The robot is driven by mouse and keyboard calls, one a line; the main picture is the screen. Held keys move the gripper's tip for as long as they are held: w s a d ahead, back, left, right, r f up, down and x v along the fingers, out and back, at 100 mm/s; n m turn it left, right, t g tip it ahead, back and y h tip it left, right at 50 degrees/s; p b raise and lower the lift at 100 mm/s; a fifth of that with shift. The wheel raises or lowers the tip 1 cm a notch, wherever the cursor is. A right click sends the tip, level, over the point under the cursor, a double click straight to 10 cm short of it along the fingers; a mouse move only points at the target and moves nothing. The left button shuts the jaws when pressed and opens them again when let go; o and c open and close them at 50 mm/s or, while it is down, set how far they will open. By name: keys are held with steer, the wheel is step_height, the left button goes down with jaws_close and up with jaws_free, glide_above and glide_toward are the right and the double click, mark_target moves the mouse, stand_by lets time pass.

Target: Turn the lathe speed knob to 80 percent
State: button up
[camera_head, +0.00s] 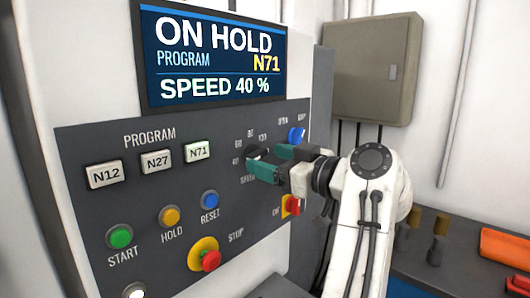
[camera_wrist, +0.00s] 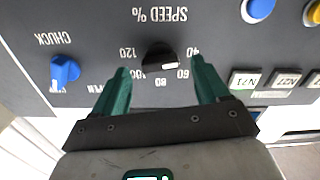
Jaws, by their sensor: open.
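The black speed knob (camera_head: 256,153) is on the dark control panel, and it shows upside down in the wrist view (camera_wrist: 158,56). Marks such as 40, 60, 80 and 120 surround it. The display (camera_head: 215,55) reads ON HOLD, PROGRAM N71, SPEED 40 %. My gripper (camera_head: 264,160) is open, its teal fingers close to the panel at the knob. In the wrist view my gripper (camera_wrist: 160,68) has one finger on each side of the knob, with gaps between. I cannot tell whether the tips touch the panel.
A blue chuck knob (camera_head: 297,136) is right of the speed knob, with a red and yellow switch (camera_head: 291,206) below. Program buttons (camera_head: 150,161), START, HOLD and RESET buttons and a red STOP button (camera_head: 211,261) are to the left. A bench (camera_head: 455,258) is at right.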

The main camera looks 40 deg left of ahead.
steer(key=shift+w+a, duration=0.1)
steer(key=shift+a, duration=1.15)
steer(key=shift+c, duration=0.2)
steer(key=c, duration=1)
